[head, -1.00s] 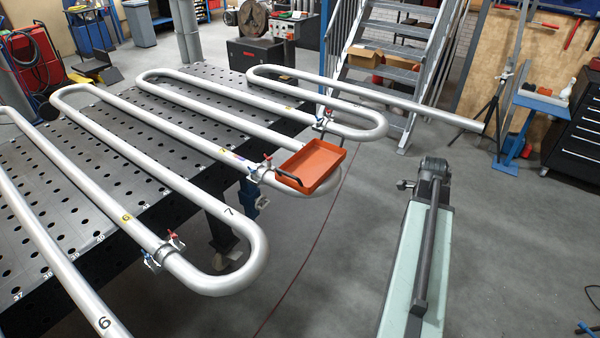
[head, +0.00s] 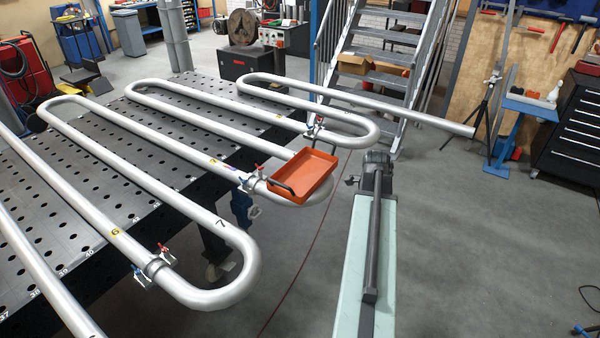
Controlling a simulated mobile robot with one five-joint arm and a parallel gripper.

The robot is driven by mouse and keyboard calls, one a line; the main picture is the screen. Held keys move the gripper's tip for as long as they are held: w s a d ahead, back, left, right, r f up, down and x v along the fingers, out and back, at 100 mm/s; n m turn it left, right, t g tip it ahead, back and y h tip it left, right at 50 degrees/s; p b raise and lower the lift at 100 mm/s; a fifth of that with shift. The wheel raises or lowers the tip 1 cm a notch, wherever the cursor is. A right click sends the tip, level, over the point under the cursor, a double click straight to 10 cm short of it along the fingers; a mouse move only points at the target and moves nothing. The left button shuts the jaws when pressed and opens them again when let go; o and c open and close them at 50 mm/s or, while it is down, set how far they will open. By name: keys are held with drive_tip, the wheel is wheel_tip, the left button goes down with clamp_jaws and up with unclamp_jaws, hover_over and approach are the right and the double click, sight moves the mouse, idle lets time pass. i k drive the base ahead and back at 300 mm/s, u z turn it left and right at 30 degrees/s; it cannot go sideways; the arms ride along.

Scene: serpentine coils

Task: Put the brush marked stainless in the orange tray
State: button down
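The orange tray (head: 303,176) is a shallow open box with dark handles at its ends. It rests on the bends of the silver pipe coils, over the right edge of the perforated table, and looks empty. My arm (head: 370,250) reaches up from the bottom of the head view, just right of the tray and apart from it. Its far joint (head: 377,162) is level with the tray in the picture. I cannot make out a brush marked stainless.
Silver serpentine pipes (head: 150,190) lie over the dark perforated table (head: 60,225). A straight pipe (head: 420,118) sticks out toward a stand at right.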

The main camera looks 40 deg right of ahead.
sight(304, 176)
drive_tip(key=i, duration=1.3)
drive_tip(key=u, duration=0.05)
